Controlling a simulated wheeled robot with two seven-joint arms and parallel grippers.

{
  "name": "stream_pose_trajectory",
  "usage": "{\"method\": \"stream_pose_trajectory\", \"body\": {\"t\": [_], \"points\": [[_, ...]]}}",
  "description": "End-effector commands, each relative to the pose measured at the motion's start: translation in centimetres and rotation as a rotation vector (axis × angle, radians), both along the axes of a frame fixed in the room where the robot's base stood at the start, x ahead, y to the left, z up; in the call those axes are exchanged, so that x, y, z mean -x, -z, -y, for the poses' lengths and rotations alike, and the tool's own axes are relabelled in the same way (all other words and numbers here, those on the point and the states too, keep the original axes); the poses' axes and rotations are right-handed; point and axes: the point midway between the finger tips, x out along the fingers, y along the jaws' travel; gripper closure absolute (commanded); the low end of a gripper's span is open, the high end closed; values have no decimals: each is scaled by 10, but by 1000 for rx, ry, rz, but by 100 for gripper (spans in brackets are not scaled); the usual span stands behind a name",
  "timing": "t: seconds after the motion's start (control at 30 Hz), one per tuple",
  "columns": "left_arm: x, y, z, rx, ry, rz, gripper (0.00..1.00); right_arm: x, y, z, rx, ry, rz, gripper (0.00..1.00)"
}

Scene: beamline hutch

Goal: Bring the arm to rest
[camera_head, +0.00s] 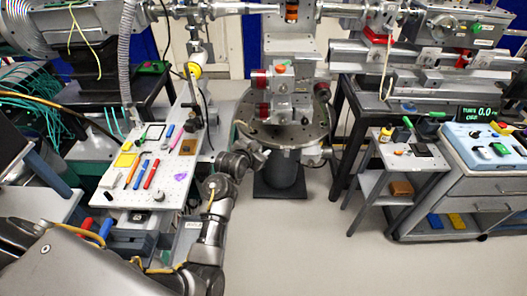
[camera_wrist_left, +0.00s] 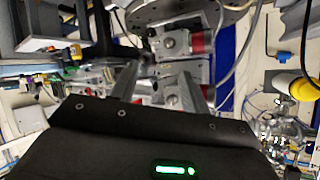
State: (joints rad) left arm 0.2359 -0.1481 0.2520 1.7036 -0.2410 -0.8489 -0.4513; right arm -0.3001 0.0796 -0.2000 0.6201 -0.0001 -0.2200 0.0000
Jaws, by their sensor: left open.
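My left arm rises from the lower left of the head view. My left gripper (camera_head: 256,150) ends it, near the front edge of the round metal stage. In the left wrist view the two fingers of my left gripper (camera_wrist_left: 162,84) stand apart with nothing held between them. My right gripper is in neither view.
A white perforated board (camera_head: 172,190) with coloured pens and small items lies left of my arm. The round stage (camera_head: 252,128) carries a red-and-grey fixture (camera_head: 285,90). A small side table (camera_head: 418,160) and a drawer cart (camera_head: 478,185) stand to the right. The floor (camera_head: 300,240) right of my arm is clear.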

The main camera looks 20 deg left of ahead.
Motion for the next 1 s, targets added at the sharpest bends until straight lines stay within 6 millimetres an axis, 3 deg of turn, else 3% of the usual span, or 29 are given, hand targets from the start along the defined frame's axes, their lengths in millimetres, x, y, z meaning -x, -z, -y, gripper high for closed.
{"method": "stream_pose_trajectory", "body": {"t": [0.2,0.73,1.0], "points": [[1,6,11,5,25,-9,54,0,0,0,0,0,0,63],[1,5,11,6,25,-9,54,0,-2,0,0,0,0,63],[1,-40,11,6,25,-9,54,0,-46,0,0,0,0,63]]}}
